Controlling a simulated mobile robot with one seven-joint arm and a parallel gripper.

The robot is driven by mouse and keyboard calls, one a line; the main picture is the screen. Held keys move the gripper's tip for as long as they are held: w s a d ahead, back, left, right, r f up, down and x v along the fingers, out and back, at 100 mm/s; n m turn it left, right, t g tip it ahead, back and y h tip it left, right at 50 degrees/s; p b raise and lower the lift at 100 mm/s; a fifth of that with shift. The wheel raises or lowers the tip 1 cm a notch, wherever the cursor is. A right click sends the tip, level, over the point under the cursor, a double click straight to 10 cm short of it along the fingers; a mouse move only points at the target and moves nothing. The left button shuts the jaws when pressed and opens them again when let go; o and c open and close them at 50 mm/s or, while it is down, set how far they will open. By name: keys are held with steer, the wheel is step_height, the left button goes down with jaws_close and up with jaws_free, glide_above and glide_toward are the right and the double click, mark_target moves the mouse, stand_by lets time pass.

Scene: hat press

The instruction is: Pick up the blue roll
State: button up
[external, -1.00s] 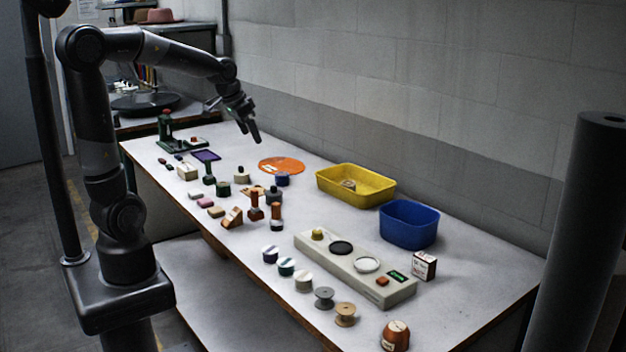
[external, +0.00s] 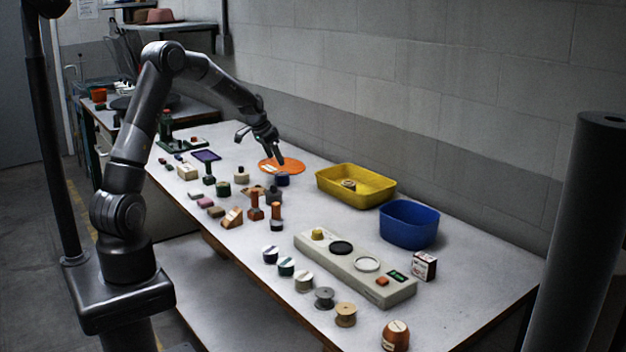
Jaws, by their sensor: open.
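A short dark-blue roll (external: 282,180) stands on the workbench at the front right edge of a flat orange disc (external: 269,163). My gripper (external: 261,149) is open and empty, with its fingers spread wide. It hangs above the far part of the bench, over the orange disc and close to the blue roll. One fingertip points down near the roll; I cannot tell the exact gap. Another small roll (external: 270,254), with a dark bluish side and a pale top, stands in a row of spools near the bench's front edge.
A yellow bin (external: 335,185) and a blue bin (external: 408,236) stand near the wall. A long pale device (external: 335,258) lies in front of them. Several stamps and small blocks crowd the bench left of the roll. A green press (external: 165,138) stands at the far end.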

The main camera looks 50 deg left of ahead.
mark_target(281, 173)
steer(key=x, duration=0.9)
steer(key=shift+s+a+f, duration=0.1)
steer(key=shift+s+a, duration=0.05)
steer(key=shift+a, duration=0.1)
steer(key=c, duration=1.1)
